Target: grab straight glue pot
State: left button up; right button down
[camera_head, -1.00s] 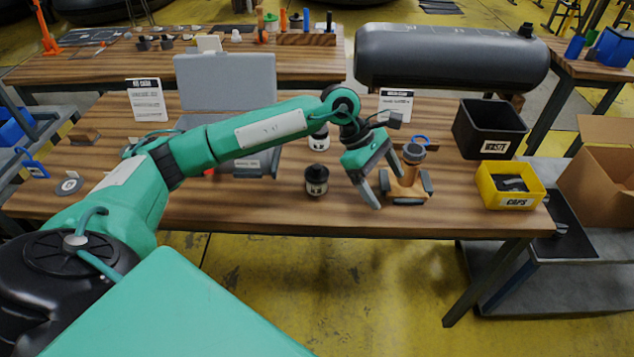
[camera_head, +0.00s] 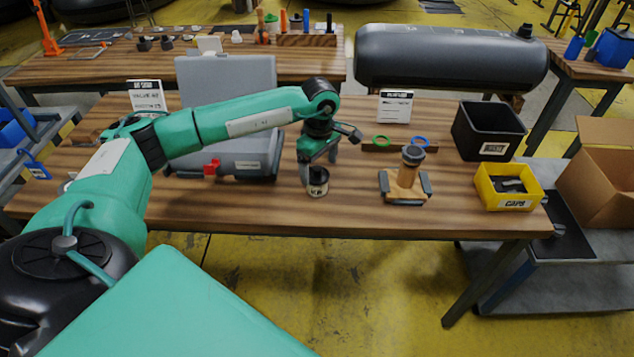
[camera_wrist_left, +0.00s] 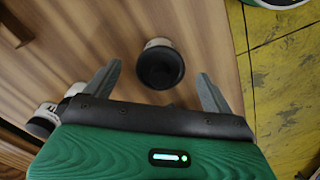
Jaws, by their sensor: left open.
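A small glue pot (camera_head: 318,186) with a black lid and a pale label stands upright near the front edge of the wooden table. In the left wrist view the pot (camera_wrist_left: 160,66) lies ahead, in line with the gap between the fingers. My left gripper (camera_head: 319,167) points down just above and behind the pot in the head view, with its fingers apart and nothing held. It hides the table behind the pot. Another dark and white pot (camera_wrist_left: 43,119) shows at the left of the left wrist view. My right gripper is out of view.
A grey open case (camera_head: 225,82) stands to the left. Bare table lies between pot and tool.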

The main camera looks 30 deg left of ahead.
aim_at(317, 178)
pick_arm(q)
jog(key=f, duration=0.1)
jog(key=f+p, duration=0.1)
jog(key=f, duration=0.3)
jog(key=shift+a, duration=0.35)
jog(key=shift+f, duration=0.25)
jog(key=shift+c, duration=0.9)
jog(key=c, duration=1)
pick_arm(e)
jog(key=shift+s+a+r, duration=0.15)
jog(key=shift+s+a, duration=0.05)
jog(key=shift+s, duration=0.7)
pick_arm(q)
jog(key=shift+r, duration=0.1)
